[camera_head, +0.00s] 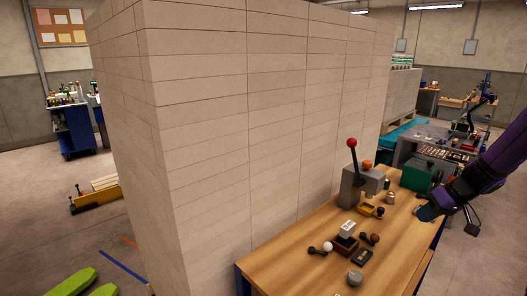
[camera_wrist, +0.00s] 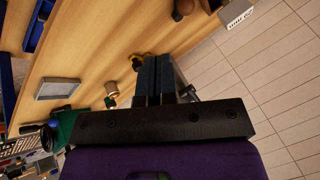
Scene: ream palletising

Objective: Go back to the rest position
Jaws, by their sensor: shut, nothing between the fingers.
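My gripper (camera_head: 429,212) is at the end of my purple arm at the right of the head view, over the right part of the wooden workbench (camera_head: 307,232). In the wrist view its two dark fingers (camera_wrist: 155,75) are together with nothing between them. The tall stack of pale reams (camera_head: 215,120) fills the middle of the head view and stands behind the bench. The stack also shows at the right of the wrist view (camera_wrist: 265,80). My gripper is apart from the stack.
Grey machinery stands behind at the right.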

